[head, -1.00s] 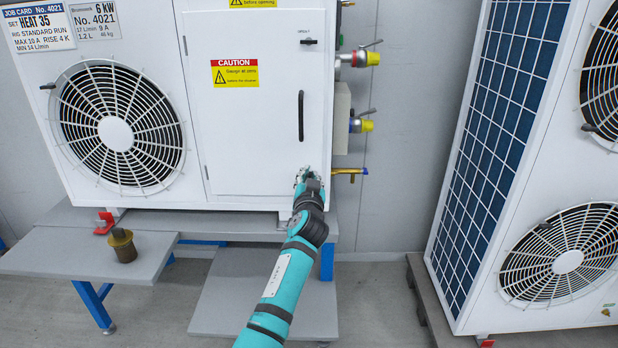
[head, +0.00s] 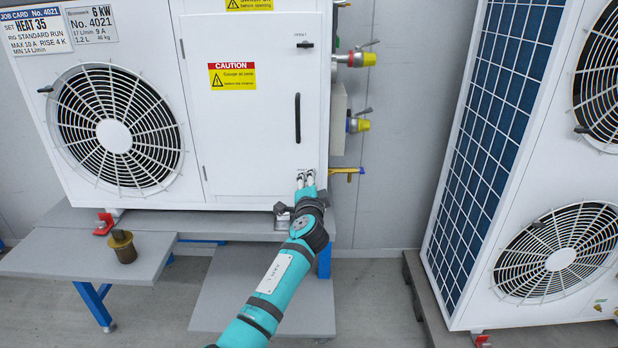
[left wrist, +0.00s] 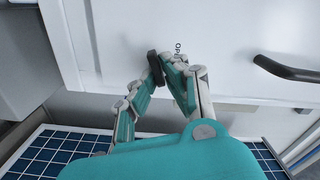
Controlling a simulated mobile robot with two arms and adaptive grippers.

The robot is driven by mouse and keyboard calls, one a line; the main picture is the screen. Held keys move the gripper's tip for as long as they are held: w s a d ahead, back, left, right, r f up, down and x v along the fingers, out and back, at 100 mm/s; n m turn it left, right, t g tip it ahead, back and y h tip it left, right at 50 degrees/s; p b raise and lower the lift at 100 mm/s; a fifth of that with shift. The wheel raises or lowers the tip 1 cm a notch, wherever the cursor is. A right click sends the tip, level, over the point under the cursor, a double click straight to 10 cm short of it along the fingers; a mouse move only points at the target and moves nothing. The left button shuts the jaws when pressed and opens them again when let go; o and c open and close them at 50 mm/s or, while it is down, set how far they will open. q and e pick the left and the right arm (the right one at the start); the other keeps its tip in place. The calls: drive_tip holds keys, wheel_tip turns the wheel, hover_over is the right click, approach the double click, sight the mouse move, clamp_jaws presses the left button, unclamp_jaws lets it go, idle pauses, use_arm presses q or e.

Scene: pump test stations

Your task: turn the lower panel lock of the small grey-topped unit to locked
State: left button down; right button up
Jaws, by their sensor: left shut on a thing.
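The white unit (head: 245,140) with the job card fills the left and middle of the head view; its top is out of view. Its front panel has a black upper lock (head: 305,44) and a black bar handle (head: 298,118). My left gripper (head: 306,176) is at the panel's lower right corner and mostly hides the lower lock there. In the left wrist view, the left gripper (left wrist: 162,68) is shut on the black lower panel lock (left wrist: 154,66). The lock lies across the bar handle's direction, slightly tilted, beside partly covered lettering. My right gripper is not in view.
Yellow-capped valves (head: 358,59) and a brass pipe stub (head: 347,171) stick out from the unit's right side. A brass-coloured cup-like part (head: 122,246) stands on the grey bench (head: 75,262). A larger unit with a blue grid side (head: 497,140) stands at right, with a gap between.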

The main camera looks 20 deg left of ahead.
use_arm(q)
drive_tip(key=shift+f+m+p, duration=0.15)
drive_tip(key=shift+m+p, duration=0.2)
drive_tip(key=shift+m, duration=0.8)
drive_tip(key=shift+f+m+p, duration=0.1)
drive_tip(key=shift+m+p, duration=0.25)
drive_tip(key=shift+m, duration=0.8)
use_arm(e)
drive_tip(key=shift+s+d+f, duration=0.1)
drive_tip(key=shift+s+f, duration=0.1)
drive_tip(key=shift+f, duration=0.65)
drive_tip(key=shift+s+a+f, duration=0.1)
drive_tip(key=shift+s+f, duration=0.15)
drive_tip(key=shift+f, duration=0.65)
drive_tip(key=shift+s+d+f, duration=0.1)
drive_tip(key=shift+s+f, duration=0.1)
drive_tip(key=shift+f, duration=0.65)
use_arm(q)
drive_tip(key=shift+d, duration=0.1)
drive_tip(key=c, duration=1.4)
unclamp_jaws()
drive_tip(key=shift+c, duration=0.2)
drive_tip(key=v, duration=1.2)
